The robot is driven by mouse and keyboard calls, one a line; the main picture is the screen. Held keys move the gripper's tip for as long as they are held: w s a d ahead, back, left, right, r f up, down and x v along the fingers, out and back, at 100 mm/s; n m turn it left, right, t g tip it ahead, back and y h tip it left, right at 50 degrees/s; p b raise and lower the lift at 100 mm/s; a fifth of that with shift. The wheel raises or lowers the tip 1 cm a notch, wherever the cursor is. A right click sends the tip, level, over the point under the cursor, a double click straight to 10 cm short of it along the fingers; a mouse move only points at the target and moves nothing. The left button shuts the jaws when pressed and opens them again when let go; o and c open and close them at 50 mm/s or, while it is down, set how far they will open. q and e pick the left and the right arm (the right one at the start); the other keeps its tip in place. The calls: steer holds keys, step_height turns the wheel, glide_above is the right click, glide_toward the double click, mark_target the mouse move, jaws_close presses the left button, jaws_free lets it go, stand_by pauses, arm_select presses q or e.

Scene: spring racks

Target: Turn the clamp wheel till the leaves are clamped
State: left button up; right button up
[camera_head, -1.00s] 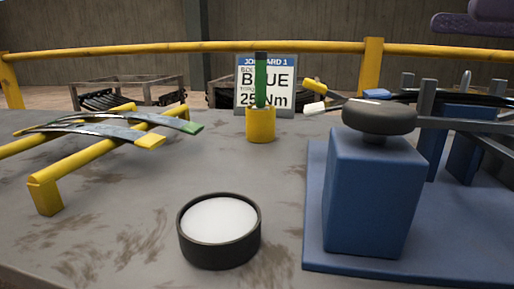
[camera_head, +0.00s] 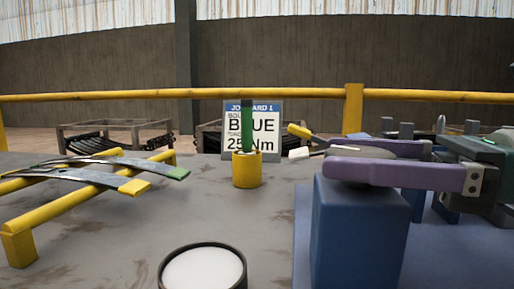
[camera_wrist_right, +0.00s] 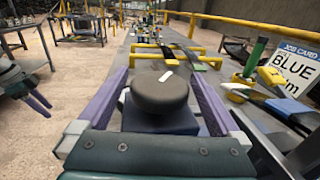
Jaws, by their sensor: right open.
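The clamp wheel (camera_head: 358,152) is a dark grey round knob on top of a blue block (camera_head: 357,235). In the right wrist view the wheel (camera_wrist_right: 158,94) has a short white mark on its top. My right gripper (camera_wrist_right: 161,80) is open, with one purple finger on each side of the wheel; I cannot tell whether they touch it. In the head view the near finger hides part of the wheel. Leaves with yellow (camera_head: 299,131) and white (camera_head: 299,153) tips reach out behind the wheel. Their clamped part is hidden. What seems to be my left gripper (camera_wrist_right: 34,101) shows small at the left of the wrist view.
A yellow rack (camera_head: 90,191) with leaves stands on the left of the grey table. A yellow cup (camera_head: 247,170) with a green rod stands before the job card (camera_head: 265,135). A round black dish (camera_head: 167,264) with white contents is at the front.

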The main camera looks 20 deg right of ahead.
steer(key=c, duration=1.2)
